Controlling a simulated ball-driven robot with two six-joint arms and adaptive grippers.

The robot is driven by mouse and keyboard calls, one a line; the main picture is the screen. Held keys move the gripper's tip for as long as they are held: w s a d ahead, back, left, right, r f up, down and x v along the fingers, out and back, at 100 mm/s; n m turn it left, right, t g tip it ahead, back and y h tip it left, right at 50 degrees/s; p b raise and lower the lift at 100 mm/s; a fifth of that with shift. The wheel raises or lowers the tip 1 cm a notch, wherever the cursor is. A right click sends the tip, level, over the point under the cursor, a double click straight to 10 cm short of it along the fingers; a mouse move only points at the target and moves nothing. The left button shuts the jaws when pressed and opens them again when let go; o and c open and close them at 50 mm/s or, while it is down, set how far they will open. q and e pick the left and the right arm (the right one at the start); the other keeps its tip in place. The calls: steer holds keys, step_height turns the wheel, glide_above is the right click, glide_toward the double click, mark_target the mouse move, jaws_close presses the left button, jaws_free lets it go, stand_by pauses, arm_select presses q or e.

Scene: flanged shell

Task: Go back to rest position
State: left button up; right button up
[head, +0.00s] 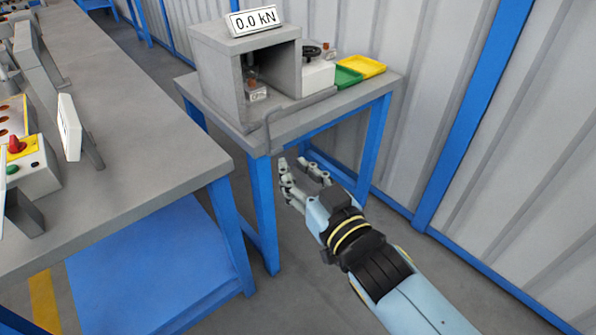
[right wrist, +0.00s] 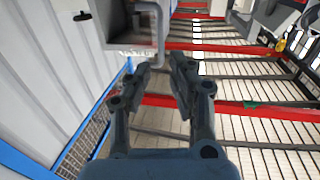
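My right gripper (head: 294,165) reaches in from the lower right in the head view. It is in the air in front of the small blue-legged table (head: 340,112), by its front edge. In the right wrist view the two fingers of this gripper (right wrist: 163,68) stand apart with nothing between them. A bent grey bar (right wrist: 158,30) shows just beyond the fingertips there; I cannot tell whether they touch it. My left gripper is in neither view.
On the small table stand a grey box-shaped tester (head: 215,65) with a "0.0 kN" display (head: 254,20), a green tray (head: 346,77) and a yellow tray (head: 362,66). A long workbench (head: 150,150) fills the left. A corrugated wall (head: 430,90) is behind. Floor is open at lower centre.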

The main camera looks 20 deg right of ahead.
steer(key=shift+s, duration=0.1)
stand_by(0.4)
steer(key=s+d+f+g, duration=0.25)
steer(key=s+f, duration=0.25)
steer(key=f, duration=0.4)
steer(key=s+d+f+g+h+b, duration=0.1)
steer(key=s+d+f+g, duration=0.2)
steer(key=f, duration=0.6)
steer(key=s+d+f+g, duration=0.1)
steer(key=s+f+g, duration=0.1)
steer(key=s+f, duration=0.55)
steer(key=s+d+f+g, duration=0.2)
steer(key=s+f, duration=0.3)
steer(key=s, duration=0.4)
steer(key=s+d+f+g+h, duration=0.1)
steer(key=s+f+g, duration=0.3)
steer(key=s, duration=0.5)
steer(key=s+d+f+g, duration=0.3)
steer(key=s+f, duration=0.5)
steer(key=s, duration=0.1)
steer(key=shift+s+d+f+m+g+b, duration=0.2)
steer(key=shift+s+d+m+g+b, duration=0.1)
steer(key=shift+d+g+b, duration=0.1)
